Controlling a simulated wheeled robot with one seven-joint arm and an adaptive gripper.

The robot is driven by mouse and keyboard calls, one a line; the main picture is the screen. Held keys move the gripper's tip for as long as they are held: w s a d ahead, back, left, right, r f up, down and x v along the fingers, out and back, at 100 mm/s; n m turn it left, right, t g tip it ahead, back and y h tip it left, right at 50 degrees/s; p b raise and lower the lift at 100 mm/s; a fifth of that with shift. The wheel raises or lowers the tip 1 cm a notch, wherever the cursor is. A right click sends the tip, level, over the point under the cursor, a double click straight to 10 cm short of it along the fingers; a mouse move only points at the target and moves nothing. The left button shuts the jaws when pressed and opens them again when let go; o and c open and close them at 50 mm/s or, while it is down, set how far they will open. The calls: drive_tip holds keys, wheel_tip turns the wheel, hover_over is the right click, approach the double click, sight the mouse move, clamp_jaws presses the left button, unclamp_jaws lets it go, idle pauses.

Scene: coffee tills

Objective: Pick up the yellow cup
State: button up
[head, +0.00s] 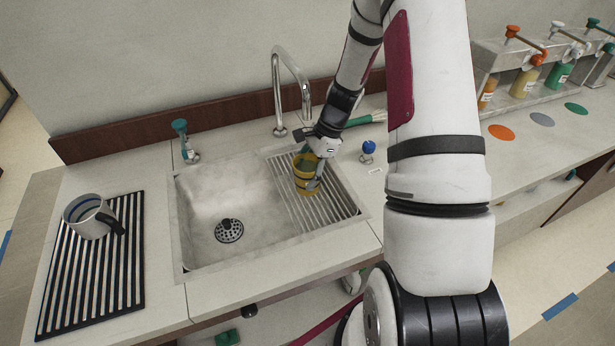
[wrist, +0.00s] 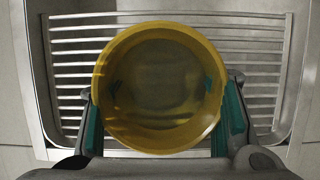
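The yellow cup (head: 302,187) is over the ribbed drainboard at the right side of the sink in the head view. In the wrist view, I look down into the cup's open, round mouth (wrist: 160,142); it looks empty. My gripper (head: 309,172) reaches down to it from above. In the wrist view, the teal finger pads of my gripper (wrist: 163,115) lie against its left and right sides, with no clear gap. The fingertips are partly hidden by the rim. Whether the cup's base touches the ribs cannot be told.
The sink basin (head: 200,190) is left of the cup, with a tall faucet (head: 277,92) behind. A grey mug (head: 84,217) stands on a black striped mat (head: 75,285). A blue-topped knob (head: 367,147) is close right of the drainboard. Pump bottles (head: 525,80) stand far right.

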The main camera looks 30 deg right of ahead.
drive_tip(key=c, duration=0.7)
